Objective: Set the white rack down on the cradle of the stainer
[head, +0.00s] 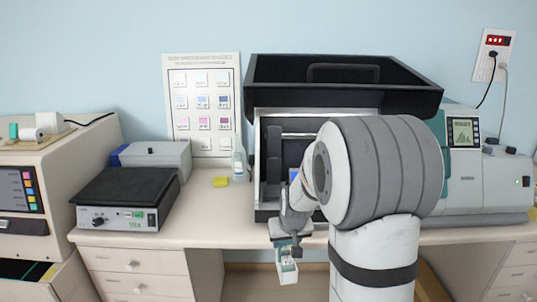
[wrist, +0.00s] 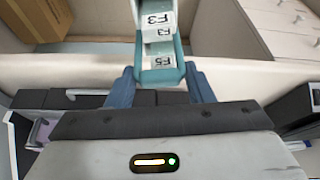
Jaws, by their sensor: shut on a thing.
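My gripper (head: 286,248) is shut on the white rack (head: 288,272), which hangs below it in front of the counter edge in the head view. In the wrist view the blue fingers of my gripper (wrist: 160,78) sit on either side of the rack's teal end (wrist: 160,74). White slide labels with black lettering show in the rack. The stainer (head: 262,150) stands at the back of the counter with its black lid raised. My arm covers much of its opening, and I cannot make out the cradle.
A black-topped device (head: 125,190) stands on the counter at the left. A clear bottle (head: 238,162) and a yellow block (head: 220,182) are left of the stainer. A grey-and-teal instrument (head: 480,185) is at the right.

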